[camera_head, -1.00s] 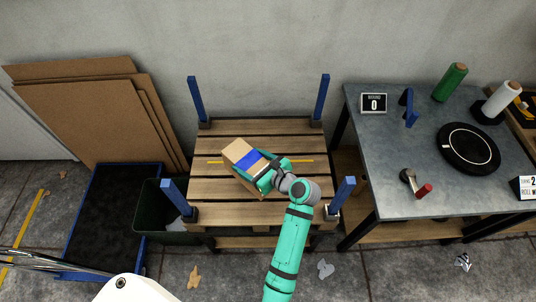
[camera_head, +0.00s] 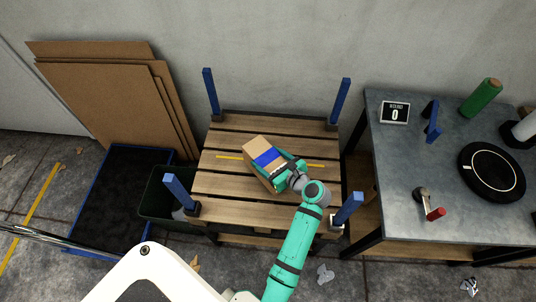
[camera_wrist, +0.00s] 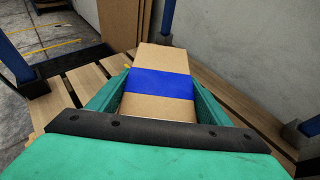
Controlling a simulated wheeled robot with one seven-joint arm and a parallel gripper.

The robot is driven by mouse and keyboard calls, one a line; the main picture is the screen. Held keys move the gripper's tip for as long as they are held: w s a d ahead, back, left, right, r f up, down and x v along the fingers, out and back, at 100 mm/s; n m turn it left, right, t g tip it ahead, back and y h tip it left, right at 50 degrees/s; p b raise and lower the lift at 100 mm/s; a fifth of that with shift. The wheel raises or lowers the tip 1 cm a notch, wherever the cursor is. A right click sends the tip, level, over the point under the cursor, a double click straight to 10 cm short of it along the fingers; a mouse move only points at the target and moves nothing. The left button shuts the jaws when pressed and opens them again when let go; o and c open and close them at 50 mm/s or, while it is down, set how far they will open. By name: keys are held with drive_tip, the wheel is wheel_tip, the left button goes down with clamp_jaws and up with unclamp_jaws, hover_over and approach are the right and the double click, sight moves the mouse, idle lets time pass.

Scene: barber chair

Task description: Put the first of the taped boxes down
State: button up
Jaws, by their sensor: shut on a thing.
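A brown cardboard box (camera_head: 256,147) with a blue tape band around its middle is at the centre of the wooden slatted pallet (camera_head: 233,188). My gripper (camera_head: 279,171) is shut on this box, one finger along each side. In the wrist view the box (camera_wrist: 158,107) lies between the green fingers of my gripper (camera_wrist: 157,94), with its far end sticking out past them. The box is over the slats; I cannot tell whether its underside touches them. A yellow line (camera_head: 229,157) on the pallet runs to both sides of the box. The near end of the box is hidden by my gripper.
Blue posts (camera_head: 211,93) stand at the pallet's corners. A grey table (camera_head: 388,170) on the right holds a black turntable (camera_head: 491,171), a red-handled tape tool (camera_head: 430,204), a counter sign (camera_head: 394,113) and a green roll (camera_head: 481,97). Cardboard sheets (camera_head: 105,98) lean at the left, beside a dark bin (camera_head: 156,200).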

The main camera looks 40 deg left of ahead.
drive_tip(key=shift+f, duration=1.8)
drive_tip(key=o, duration=2.1)
drive_tip(key=shift+f, duration=0.35)
drive_tip(key=shift+r, duration=0.1)
drive_tip(key=v, duration=1.2)
drive_tip(key=shift+s, duration=0.1)
